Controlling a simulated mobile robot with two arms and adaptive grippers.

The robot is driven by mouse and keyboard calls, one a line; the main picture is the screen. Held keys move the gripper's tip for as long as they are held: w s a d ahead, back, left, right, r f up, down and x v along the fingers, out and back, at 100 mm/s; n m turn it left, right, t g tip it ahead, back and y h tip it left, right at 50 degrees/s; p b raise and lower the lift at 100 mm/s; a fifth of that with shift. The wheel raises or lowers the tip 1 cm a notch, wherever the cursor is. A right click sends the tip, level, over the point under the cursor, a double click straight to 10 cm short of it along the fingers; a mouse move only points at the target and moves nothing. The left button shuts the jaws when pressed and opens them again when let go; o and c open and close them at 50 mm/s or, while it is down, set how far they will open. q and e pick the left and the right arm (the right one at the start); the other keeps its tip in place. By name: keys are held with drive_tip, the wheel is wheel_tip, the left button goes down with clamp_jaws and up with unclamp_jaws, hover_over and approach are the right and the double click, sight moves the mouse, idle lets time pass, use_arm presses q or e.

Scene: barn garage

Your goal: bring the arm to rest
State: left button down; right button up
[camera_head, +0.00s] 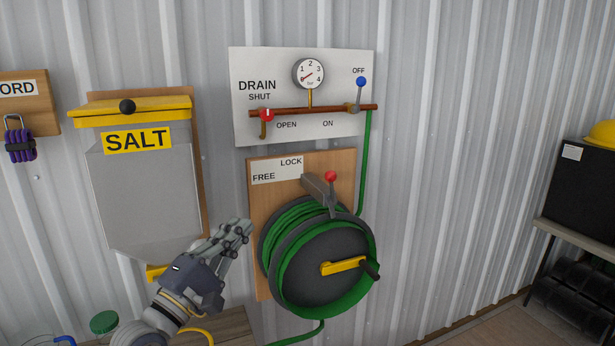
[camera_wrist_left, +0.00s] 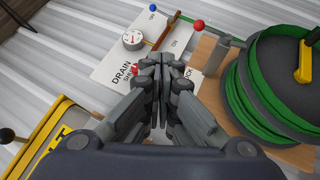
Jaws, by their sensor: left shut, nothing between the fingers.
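My left gripper (camera_head: 240,229) is shut and empty. In the head view it is in front of the wall, between the salt bin (camera_head: 150,195) and the hose reel (camera_head: 318,262), pointing up and to the right. In the left wrist view the shut fingers (camera_wrist_left: 160,68) cover part of the drain panel (camera_wrist_left: 112,70) and of the lock board. I cannot tell from these views how far the fingers are from the board. My right gripper is in neither view.
The drain panel (camera_head: 245,60) carries a gauge (camera_head: 309,74), a red-knobbed valve (camera_head: 267,115) and a blue-knobbed lever (camera_head: 361,82). The reel has a red-knobbed lock lever (camera_head: 331,177) and a yellow crank (camera_head: 343,266). A bench (camera_head: 580,240) stands at the right. The wall between is clear.

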use_arm(q)
drive_tip(key=s+d+f+m+g+y, duration=0.1)
drive_tip(key=s+f+m+g+y, duration=0.35)
drive_tip(key=f, duration=0.95)
drive_tip(key=s+d+f+m+g+y, duration=0.1)
drive_tip(key=s+f+m+g, duration=0.5)
drive_tip(key=f, duration=0.7)
drive_tip(key=s+a+f+m+g+y, duration=0.2)
drive_tip(key=s+a+f, duration=0.15)
drive_tip(key=s, duration=0.45)
drive_tip(key=s+a+f+m+g+y, duration=0.25)
drive_tip(key=s+f, duration=0.25)
drive_tip(key=s, duration=0.3)
drive_tip(key=s+a+f+m+g+y, duration=0.1)
drive_tip(key=s+a+f+m, duration=0.2)
drive_tip(key=s, duration=0.5)
wheel_tip(320, 180, down, 29)
drive_tip(key=s+n+g, duration=0.1)
drive_tip(key=s, duration=0.1)
drive_tip(key=s+a+f+g+b, duration=0.1)
drive_tip(key=s+a+f, duration=0.1)
drive_tip(key=s+f, duration=1.4)
drive_tip(key=shift+a, duration=0.35)
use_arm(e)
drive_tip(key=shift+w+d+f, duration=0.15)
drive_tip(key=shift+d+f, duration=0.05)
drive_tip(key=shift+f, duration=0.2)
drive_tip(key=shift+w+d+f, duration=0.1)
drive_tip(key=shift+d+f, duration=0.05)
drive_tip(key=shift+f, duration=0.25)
